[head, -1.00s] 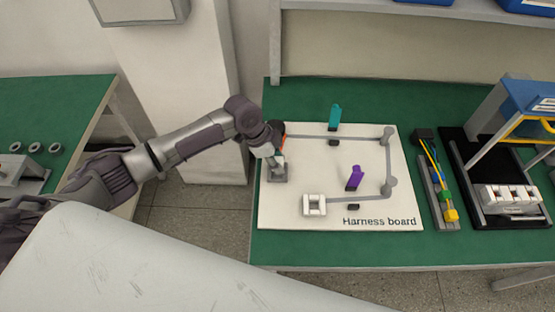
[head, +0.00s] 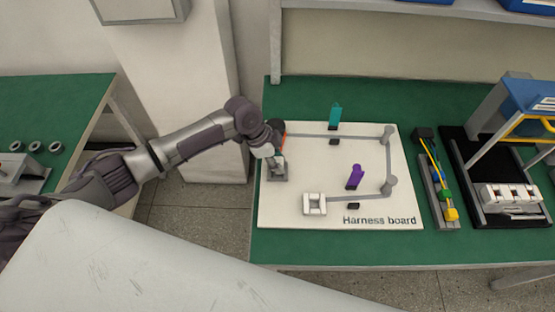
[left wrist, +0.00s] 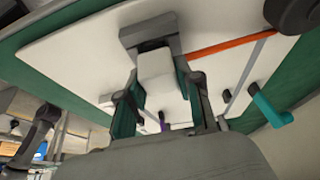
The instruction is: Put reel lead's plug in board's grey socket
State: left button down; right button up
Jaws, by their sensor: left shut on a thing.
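The white harness board (head: 350,165) lies on the green bench. Its grey socket (head: 278,176) is at the board's left side; it also shows in the left wrist view (left wrist: 150,34). My left gripper (head: 274,158) is over that socket. In the left wrist view its fingers (left wrist: 158,90) are shut on a white plug (left wrist: 155,66). The plug's far end meets the grey socket; how deep it sits cannot be told. The orange lead (left wrist: 228,43) runs from beside the socket toward the dark reel (left wrist: 292,12). My right gripper is not in view.
A teal clip (head: 335,116), a purple clip (head: 355,177), grey posts (head: 389,134) and a white holder (head: 314,204) stand on the board. Right of it are a strip with coloured connectors (head: 440,185) and a black-based rack (head: 480,210).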

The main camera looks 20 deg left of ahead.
pick_arm(q)
jog(key=shift+f+b, duration=0.4)
jog(key=shift+f, duration=0.3)
jog(key=c, duration=0.7)
grip_release()
jog(key=shift+r, duration=0.1)
jog(key=v, duration=1.1)
jog(key=shift+a+r, duration=0.25)
jog(key=shift+r, duration=0.1)
jog(key=shift+s+f, duration=0.1)
jog(key=shift+s, duration=0.1)
